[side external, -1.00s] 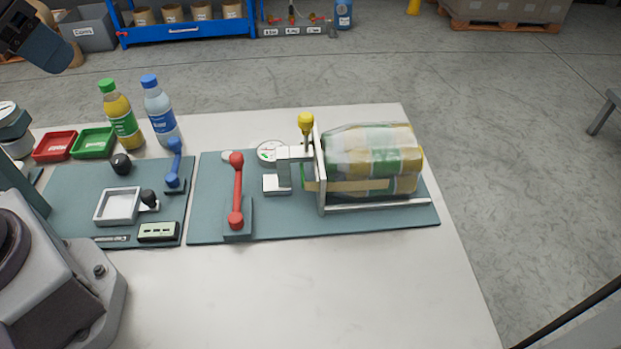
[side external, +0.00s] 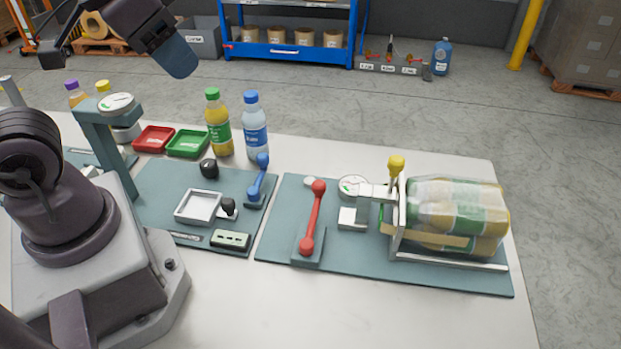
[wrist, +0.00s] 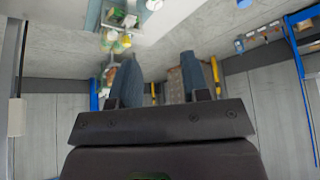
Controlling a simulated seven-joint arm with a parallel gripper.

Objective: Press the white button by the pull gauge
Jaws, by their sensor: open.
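A round dial gauge (side external: 353,187) with a white face lies on the right teal board, joined to a metal bracket and a clamp with a yellow knob (side external: 396,163). A small whitish disc (side external: 309,182), perhaps the white button, sits left of the dial and is partly hidden by the red lever (side external: 313,215). A white block (side external: 352,218) stands in front of the dial. My gripper (side external: 176,56) is raised at the upper left, far from the dial and touching nothing. In the wrist view my gripper (wrist: 160,72) has two blue fingers apart with nothing held between them.
A wrapped bottle pack (side external: 455,215) rests at the clamp's right. A blue lever (side external: 259,180), a white tray (side external: 198,207) and a black knob (side external: 208,168) are on the left board. Two bottles (side external: 218,125) stand behind. The table front (side external: 400,320) is clear.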

